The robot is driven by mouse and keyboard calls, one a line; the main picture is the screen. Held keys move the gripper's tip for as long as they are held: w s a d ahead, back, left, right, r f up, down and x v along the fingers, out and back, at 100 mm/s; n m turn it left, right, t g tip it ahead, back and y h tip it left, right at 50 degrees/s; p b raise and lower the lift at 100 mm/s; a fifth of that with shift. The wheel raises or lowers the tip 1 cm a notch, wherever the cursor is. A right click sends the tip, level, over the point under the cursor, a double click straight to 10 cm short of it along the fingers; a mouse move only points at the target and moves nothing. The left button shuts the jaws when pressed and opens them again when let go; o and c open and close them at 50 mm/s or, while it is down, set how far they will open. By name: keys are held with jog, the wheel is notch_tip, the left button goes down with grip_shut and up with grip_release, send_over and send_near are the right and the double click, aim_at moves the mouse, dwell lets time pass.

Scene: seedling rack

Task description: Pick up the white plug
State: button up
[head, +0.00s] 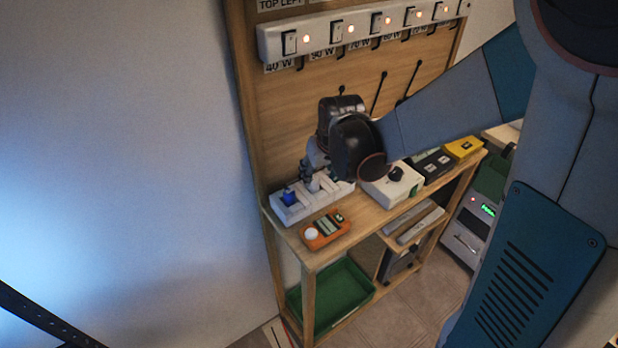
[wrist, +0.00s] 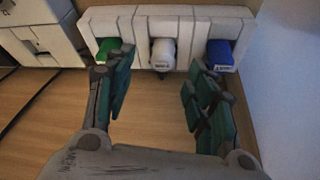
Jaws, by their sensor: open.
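The white plug (wrist: 163,54) sits in the middle slot of a white block (wrist: 187,28) in the wrist view, between a green plug (wrist: 112,49) on the left and a blue plug (wrist: 220,55) on the right. My gripper (wrist: 160,75) is open, its green-padded fingers apart. The white plug lies ahead of the gap between the fingers, and I see no contact. In the head view my gripper (head: 318,178) is above the white block (head: 305,207), and the blue plug (head: 290,196) shows at the block's left end. My wrist hides part of the block there.
An orange meter (head: 326,230) lies in front of the block. A white box with a black knob (head: 392,185) stands to the right, with black and yellow boxes (head: 463,147) beyond. A wooden back panel (head: 290,110) with a row of switches rises behind. A green tray (head: 340,290) is below.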

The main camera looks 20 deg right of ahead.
aim_at(314, 179)
jog(key=x, duration=0.2)
jog(key=b+x, duration=0.1)
jog(key=x, duration=0.2)
jog(key=shift+w+a+r+b, duration=0.1)
jog(key=shift+w+a+b, duration=0.1)
jog(key=shift+b, duration=0.1)
jog(key=shift+c, duration=0.6)
jog(key=c, duration=1.1)
